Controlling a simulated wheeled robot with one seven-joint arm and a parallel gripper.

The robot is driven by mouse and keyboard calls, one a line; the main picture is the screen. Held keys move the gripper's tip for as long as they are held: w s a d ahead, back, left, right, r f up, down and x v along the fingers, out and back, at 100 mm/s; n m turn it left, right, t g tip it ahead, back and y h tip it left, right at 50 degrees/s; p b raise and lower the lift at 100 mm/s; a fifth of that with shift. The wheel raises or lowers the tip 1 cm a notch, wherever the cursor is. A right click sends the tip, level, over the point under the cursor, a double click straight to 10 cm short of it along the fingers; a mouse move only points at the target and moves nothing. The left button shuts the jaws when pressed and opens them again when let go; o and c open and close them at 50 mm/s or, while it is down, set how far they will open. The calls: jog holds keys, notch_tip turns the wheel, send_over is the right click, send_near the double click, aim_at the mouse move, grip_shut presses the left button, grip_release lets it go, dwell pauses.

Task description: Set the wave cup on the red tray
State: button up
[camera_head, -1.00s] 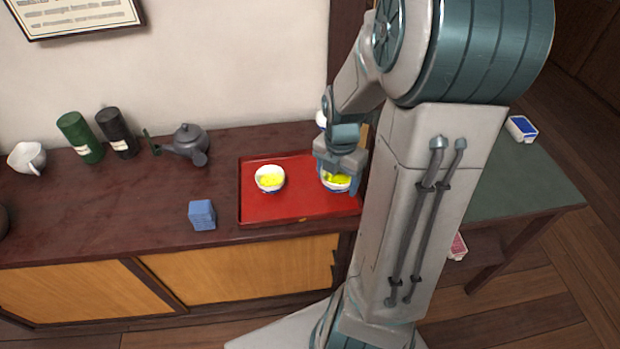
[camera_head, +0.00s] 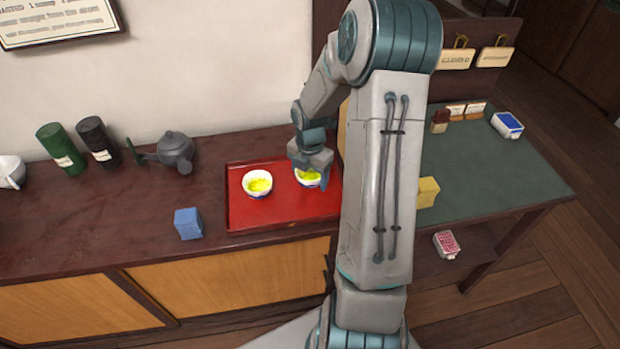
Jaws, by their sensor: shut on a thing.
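The red tray (camera_head: 285,213) lies on the dark wooden cabinet top, left of my arm. A white cup (camera_head: 257,190) with yellow-green contents stands on its left half. My gripper (camera_head: 312,174) is over the tray's right half, shut on a second white and blue cup (camera_head: 308,184), which I take as the wave cup; its pattern is too small to read. This cup looks upright and also has yellow-green contents. My gripper hides part of its rim and side. I cannot tell whether its base touches the tray.
A blue block (camera_head: 188,224) sits left of the tray. A dark teapot (camera_head: 174,150), a green canister (camera_head: 60,146), a black canister (camera_head: 97,141) and a white pitcher (camera_head: 11,172) stand further left. A green-topped table (camera_head: 490,175) is at right, with a yellow block (camera_head: 428,192).

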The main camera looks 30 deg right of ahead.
jog(key=shift+f, duration=0.5)
jog(key=shift+f, duration=0.15)
jog(key=o, duration=1.1)
